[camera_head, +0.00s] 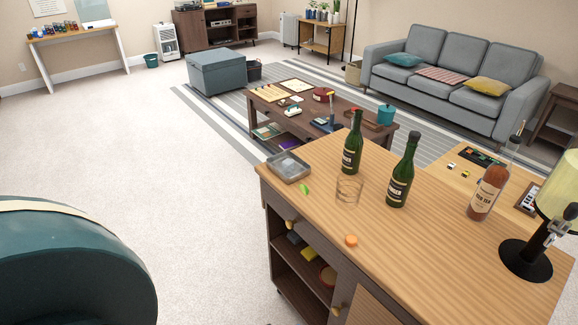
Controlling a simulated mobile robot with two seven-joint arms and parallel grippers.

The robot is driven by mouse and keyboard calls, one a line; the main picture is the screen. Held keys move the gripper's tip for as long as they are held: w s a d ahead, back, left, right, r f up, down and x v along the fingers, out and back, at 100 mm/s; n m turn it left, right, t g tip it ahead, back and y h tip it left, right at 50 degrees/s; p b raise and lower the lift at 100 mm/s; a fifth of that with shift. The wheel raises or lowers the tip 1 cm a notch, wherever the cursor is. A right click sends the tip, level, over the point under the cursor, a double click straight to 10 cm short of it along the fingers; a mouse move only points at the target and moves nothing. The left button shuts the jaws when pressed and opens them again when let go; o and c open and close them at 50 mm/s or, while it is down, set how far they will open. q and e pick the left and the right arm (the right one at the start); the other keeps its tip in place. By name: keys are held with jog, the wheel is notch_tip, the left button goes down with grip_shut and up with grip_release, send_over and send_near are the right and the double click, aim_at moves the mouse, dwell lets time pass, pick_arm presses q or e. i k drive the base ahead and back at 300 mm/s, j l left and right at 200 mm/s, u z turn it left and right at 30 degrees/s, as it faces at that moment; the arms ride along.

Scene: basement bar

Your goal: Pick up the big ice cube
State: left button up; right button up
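A small grey tray (278,175) sits at the far left corner of the wooden bar counter. A pale, clear block that looks like the big ice cube (289,163) lies in the tray. It is small in this view, so its exact shape and any other cubes are hard to tell. An empty clear glass (348,190) stands on the counter to the right of the tray. Neither of my grippers can be made out in the head view.
Two green bottles (352,145) (400,175), an amber bottle (487,193), a green leaf or lime piece (304,189) and an orange piece (351,240) are on the counter (430,255). A black-based stand (525,262) is at right. A teal rounded seat (70,270) fills the lower left; carpet between is clear.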

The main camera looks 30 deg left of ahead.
aim_at(288, 165)
jog(key=j+z, duration=0.2)
jog(key=z, duration=0.15)
jog(key=j+z, duration=0.15)
jog(key=z, duration=0.2)
jog(key=j+z, duration=0.2)
jog(key=z, duration=0.15)
jog(key=k+j+z, duration=0.2)
jog(key=j, duration=0.15)
jog(key=j+z, duration=0.15)
jog(key=j, duration=0.2)
jog(key=k+j+z, duration=0.2)
jog(key=k+j, duration=0.15)
jog(key=j, duration=0.2)
jog(key=k+j+z, duration=0.1)
jog(key=j, duration=0.25)
jog(key=k+j, duration=0.2)
jog(key=j, duration=0.15)
